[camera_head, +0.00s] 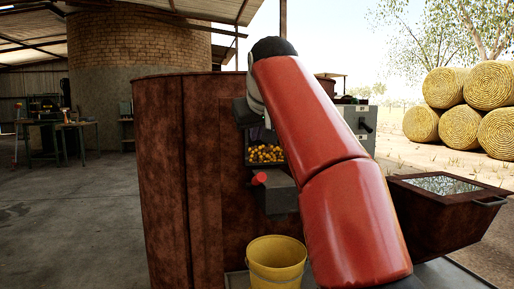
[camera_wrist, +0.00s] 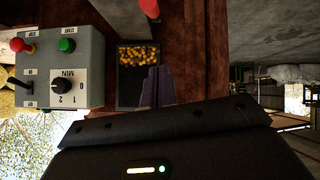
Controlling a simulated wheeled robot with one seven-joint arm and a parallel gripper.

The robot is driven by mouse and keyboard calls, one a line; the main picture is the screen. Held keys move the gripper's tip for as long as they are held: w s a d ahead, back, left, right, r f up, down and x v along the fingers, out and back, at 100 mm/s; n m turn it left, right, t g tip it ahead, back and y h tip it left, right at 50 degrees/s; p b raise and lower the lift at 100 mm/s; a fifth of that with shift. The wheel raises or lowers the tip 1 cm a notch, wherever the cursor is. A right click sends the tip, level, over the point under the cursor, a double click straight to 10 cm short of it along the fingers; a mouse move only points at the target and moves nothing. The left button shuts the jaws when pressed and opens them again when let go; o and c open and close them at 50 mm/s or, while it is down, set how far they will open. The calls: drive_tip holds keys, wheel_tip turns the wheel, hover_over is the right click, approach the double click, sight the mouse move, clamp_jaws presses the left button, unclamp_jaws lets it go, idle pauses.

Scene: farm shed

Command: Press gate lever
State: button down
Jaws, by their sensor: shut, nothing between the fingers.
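The gate lever's red knob (camera_head: 259,178) sticks out beside a grey chute box (camera_head: 277,193) on the front of a rusty brown bin, below a window of yellow grain. The red knob also shows at the top edge of the wrist view (camera_wrist: 150,8). In the head view my red arm hides most of the gripper.
A grey control box (camera_wrist: 62,65) with a dial, buttons and a black lever stands beside the grain window. A yellow bucket (camera_head: 276,265) stands below the chute. A rusty hopper (camera_head: 430,215) is at right. Open floor (camera_head: 75,220) lies at left.

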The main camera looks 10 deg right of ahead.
hover_over(255, 177)
drive_tip(key=w, duration=0.2)
wheel_tip(255, 177, down, 6)
drive_tip(key=f, duration=0.1)
drive_tip(key=shift+s, duration=0.55)
drive_tip(key=shift+s+d+f+b, duration=0.15)
drive_tip(key=shift+s+f+b, duration=0.15)
drive_tip(key=shift+f, duration=0.25)
drive_tip(key=shift+s+d+f+b, duration=0.15)
drive_tip(key=shift+f+b, duration=0.15)
drive_tip(key=shift+f, duration=0.25)
